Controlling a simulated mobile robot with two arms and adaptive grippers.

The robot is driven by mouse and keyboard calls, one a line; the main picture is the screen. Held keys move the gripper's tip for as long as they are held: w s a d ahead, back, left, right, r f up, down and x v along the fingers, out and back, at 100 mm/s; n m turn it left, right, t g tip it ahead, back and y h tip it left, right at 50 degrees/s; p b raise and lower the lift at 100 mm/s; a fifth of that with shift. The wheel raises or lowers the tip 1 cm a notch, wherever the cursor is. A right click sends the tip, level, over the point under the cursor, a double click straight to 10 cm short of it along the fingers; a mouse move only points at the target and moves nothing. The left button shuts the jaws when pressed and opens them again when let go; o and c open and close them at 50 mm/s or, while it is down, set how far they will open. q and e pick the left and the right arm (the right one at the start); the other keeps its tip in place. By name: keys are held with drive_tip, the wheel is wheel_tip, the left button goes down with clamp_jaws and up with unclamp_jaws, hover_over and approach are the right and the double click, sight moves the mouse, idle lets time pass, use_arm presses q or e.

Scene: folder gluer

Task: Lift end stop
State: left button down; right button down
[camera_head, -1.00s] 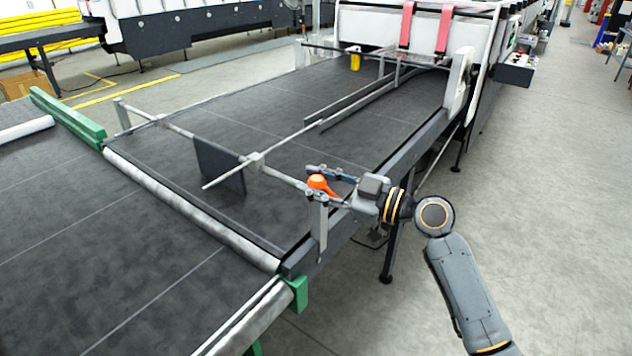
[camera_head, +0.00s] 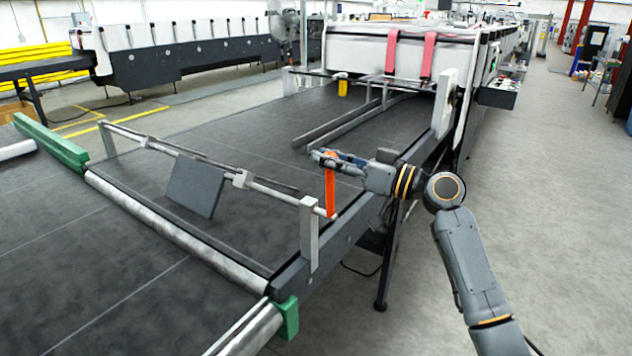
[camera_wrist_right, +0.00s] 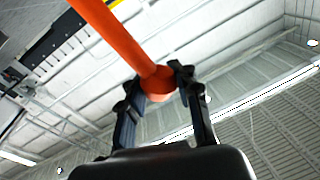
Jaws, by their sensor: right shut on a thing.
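The end stop is a dark flat plate (camera_head: 195,187) on a grey cross bar (camera_head: 262,187) spanning the dark belt, and the plate hangs tilted. An orange handle (camera_head: 331,193) stands roughly upright at the bar's near right end, by a grey upright bracket (camera_head: 309,232). My right gripper (camera_head: 328,157) is shut on the handle's upper end. In the right wrist view the two fingers (camera_wrist_right: 160,84) grip the end of the orange handle (camera_wrist_right: 118,38) from both sides. My left gripper is in no view.
The dark belt (camera_head: 255,128) runs back to a white machine (camera_head: 375,52) with two red straps. Long guide rails (camera_head: 345,124) lie on the belt beyond the bar. A green block (camera_head: 286,318) marks the front corner. Grey floor (camera_head: 560,220) at right is open.

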drive_tip(key=w+d+f+m+t+b, duration=0.2)
drive_tip(key=w+d+f+m+b, duration=0.1)
drive_tip(key=w+d+m, duration=0.3)
drive_tip(key=shift+w+f+m+h+b, duration=0.35)
drive_tip(key=shift+w+m+b, duration=0.5)
drive_tip(key=shift+m, duration=1.25)
drive_tip(key=shift+w+f, duration=0.1)
drive_tip(key=shift+w, duration=0.1)
drive_tip(key=c, duration=1.2)
unclamp_jaws()
drive_tip(key=shift+d, duration=0.1)
drive_tip(key=shift+o, duration=1.2)
drive_tip(key=shift+d, duration=0.25)
drive_tip(key=shift+a, duration=0.1)
drive_tip(key=shift+s, duration=0.1)
drive_tip(key=v, duration=1.2)
